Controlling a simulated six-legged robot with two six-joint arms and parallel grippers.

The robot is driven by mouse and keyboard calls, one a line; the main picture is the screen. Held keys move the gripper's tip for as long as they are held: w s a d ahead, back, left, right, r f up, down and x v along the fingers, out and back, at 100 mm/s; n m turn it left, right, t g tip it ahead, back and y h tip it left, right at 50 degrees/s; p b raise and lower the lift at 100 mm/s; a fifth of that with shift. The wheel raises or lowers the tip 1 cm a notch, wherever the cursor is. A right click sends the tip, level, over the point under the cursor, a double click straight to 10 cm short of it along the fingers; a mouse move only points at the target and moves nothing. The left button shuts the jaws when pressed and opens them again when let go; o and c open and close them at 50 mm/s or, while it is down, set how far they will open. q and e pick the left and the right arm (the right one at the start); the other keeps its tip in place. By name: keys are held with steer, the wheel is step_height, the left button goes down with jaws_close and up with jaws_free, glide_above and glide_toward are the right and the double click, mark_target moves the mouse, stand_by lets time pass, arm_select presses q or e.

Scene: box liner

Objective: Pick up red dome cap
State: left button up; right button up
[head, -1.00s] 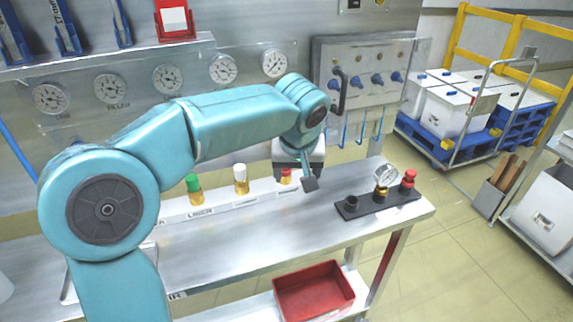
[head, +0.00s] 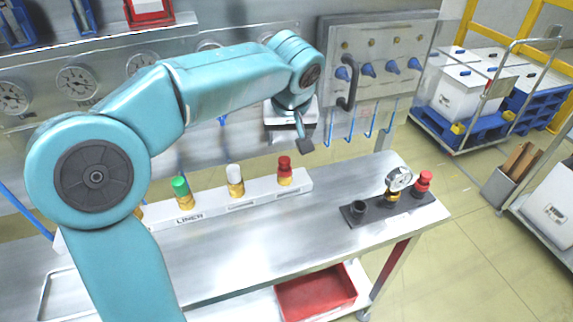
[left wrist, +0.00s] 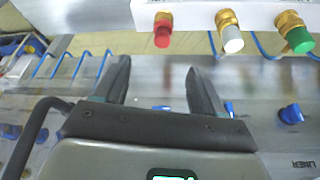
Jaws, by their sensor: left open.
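A red cap (head: 284,163) sits on a brass fitting at the right end of the white rack (head: 215,211), beside a white cap (head: 234,174) and a green cap (head: 180,186). A second red cap (head: 424,179) sits at the right end of a black strip (head: 375,211) on the bench. My left gripper (head: 305,140) is above and just right of the rack's red cap, apart from it. In the left wrist view, the open, empty fingers (left wrist: 157,66) point toward the rack's red cap (left wrist: 162,33). My right gripper is not in view.
The black strip also holds a gauge (head: 398,180) and a black cup-like fitting (head: 358,207). A panel with blue knobs (head: 378,66) stands behind the bench. The bench top (head: 270,235) in front of the rack is clear. A red bin (head: 315,292) sits below.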

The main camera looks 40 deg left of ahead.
arm_select(q)
glide_above(284, 161)
steer(key=s+d, duration=0.1)
steer(key=d, duration=0.1)
step_height(284, 161, down, 8)
steer(key=shift+s+r, duration=0.1)
steer(key=shift+r, duration=0.15)
steer(key=shift+s+f, duration=0.1)
steer(key=shift+f, duration=0.3)
steer(key=shift+a+f, duration=0.25)
steer(key=x, duration=0.1)
steer(key=p+x, duration=0.1)
steer(key=x, duration=0.2)
steer(key=shift+w+a+f, duration=0.2)
steer(key=shift+w+a, duration=0.1)
steer(key=shift+w, duration=0.1)
steer(key=shift+s, duration=0.1)
steer(key=c, duration=1.1)
steer(key=shift+c, duration=0.2)
